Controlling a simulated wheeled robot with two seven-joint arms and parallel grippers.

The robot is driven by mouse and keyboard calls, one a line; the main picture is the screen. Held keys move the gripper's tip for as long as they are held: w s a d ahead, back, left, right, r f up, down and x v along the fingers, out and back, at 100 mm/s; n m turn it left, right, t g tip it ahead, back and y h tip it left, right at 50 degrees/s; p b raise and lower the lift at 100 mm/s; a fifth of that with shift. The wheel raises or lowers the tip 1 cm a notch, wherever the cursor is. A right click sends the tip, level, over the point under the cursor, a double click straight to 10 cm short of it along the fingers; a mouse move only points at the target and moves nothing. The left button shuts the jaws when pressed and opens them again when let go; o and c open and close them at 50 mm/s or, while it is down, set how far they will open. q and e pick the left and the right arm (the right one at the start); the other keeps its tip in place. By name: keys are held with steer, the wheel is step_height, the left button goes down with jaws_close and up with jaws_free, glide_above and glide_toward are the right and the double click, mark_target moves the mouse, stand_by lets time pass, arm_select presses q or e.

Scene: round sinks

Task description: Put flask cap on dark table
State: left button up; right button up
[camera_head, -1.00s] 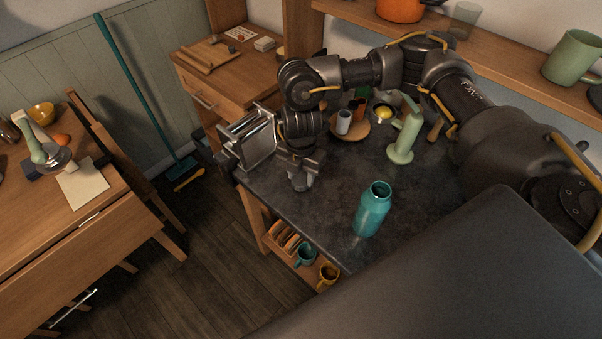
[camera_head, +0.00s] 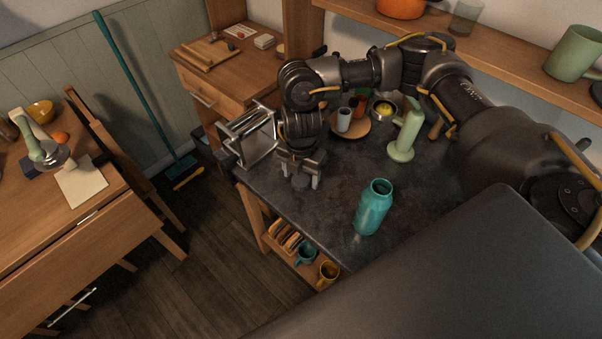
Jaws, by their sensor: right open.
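The dark table (camera_head: 330,205) has a black, stone-like top. The small dark grey flask cap (camera_head: 300,182) appears to rest on it near its left edge. My right gripper (camera_head: 300,184) points down over the cap, open, with one finger on each side of it. The teal flask (camera_head: 372,208) stands upright near the table's front edge, its mouth uncovered. My left gripper is not in view.
A metal rack-like item (camera_head: 252,138) stands just left of my right gripper. A green bottle-shaped item (camera_head: 405,135) and a round wooden tray (camera_head: 350,132) with small items stand behind. The tabletop between cap and flask is clear.

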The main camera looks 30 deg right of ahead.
step_height(320, 180, up, 11)
stand_by(0.5)
steer(key=shift+f, duration=0.1)
